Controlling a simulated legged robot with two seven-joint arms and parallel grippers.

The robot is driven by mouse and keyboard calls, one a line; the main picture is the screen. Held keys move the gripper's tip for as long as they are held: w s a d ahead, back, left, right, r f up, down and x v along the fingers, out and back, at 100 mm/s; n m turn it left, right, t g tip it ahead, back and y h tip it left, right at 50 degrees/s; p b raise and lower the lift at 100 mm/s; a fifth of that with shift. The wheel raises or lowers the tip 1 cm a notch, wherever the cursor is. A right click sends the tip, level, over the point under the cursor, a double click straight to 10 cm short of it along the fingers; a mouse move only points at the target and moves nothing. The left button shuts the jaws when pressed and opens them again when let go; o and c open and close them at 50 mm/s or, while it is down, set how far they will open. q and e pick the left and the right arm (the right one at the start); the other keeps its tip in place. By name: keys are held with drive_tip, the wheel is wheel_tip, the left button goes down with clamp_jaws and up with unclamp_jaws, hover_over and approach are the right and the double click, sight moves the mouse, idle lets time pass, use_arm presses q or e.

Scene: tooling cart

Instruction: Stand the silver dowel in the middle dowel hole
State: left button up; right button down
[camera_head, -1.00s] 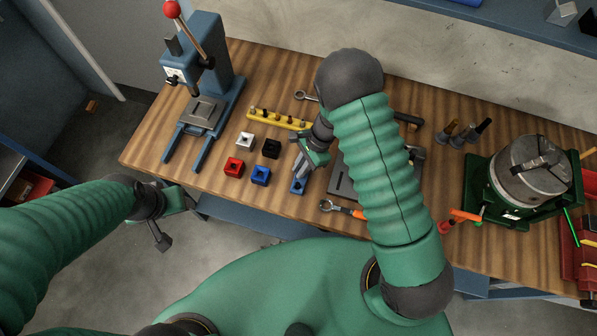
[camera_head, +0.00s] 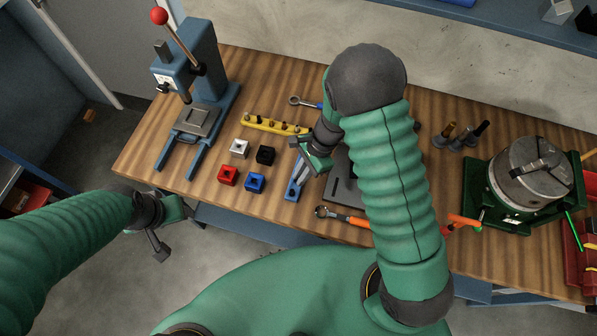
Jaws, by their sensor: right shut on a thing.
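The gripper and wrist cover part of the block, and the middle hole is not clear to me. My left gripper (camera_head: 180,213) hangs in front of the bench's left edge, away from the block. Its jaw opening is unclear.
White (camera_head: 239,148), black (camera_head: 265,155), red (camera_head: 228,176) and blue (camera_head: 255,183) cubes stand left of the block. A yellow rack (camera_head: 262,123) is behind. An orange-handled wrench (camera_head: 345,217) lies in front right. A blue press (camera_head: 195,90) stands at left, a chuck (camera_head: 530,172) at right.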

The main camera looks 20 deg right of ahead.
drive_tip(key=s+a+r+b, duration=0.1)
drive_tip(key=s+a+b, duration=0.15)
drive_tip(key=s, duration=1.05)
drive_tip(key=w+d+r+m+p, duration=0.1)
drive_tip(key=w+d+r+p, duration=0.15)
drive_tip(key=w+d, duration=0.25)
drive_tip(key=w+d+r+m+t+p, duration=0.1)
drive_tip(key=w+d+r+p, duration=0.15)
drive_tip(key=w+d, duration=0.3)
drive_tip(key=w+d+r+m+p, duration=0.1)
drive_tip(key=w+d+p, duration=0.2)
drive_tip(key=w+d, duration=0.2)
drive_tip(key=d+f+m, duration=0.2)
drive_tip(key=d, duration=0.3)
drive_tip(key=w+d+f+m+t, duration=0.1)
drive_tip(key=d+f+m, duration=0.1)
drive_tip(key=d, duration=0.3)
drive_tip(key=w+d+f+m+t+h, duration=0.1)
drive_tip(key=d+f+m, duration=0.1)
drive_tip(key=d, duration=0.3)
drive_tip(key=shift+d+p, duration=0.3)
drive_tip(key=shift+p, duration=0.1)
drive_tip(key=shift+f, duration=0.3)
drive_tip(key=shift+d, duration=0.1)
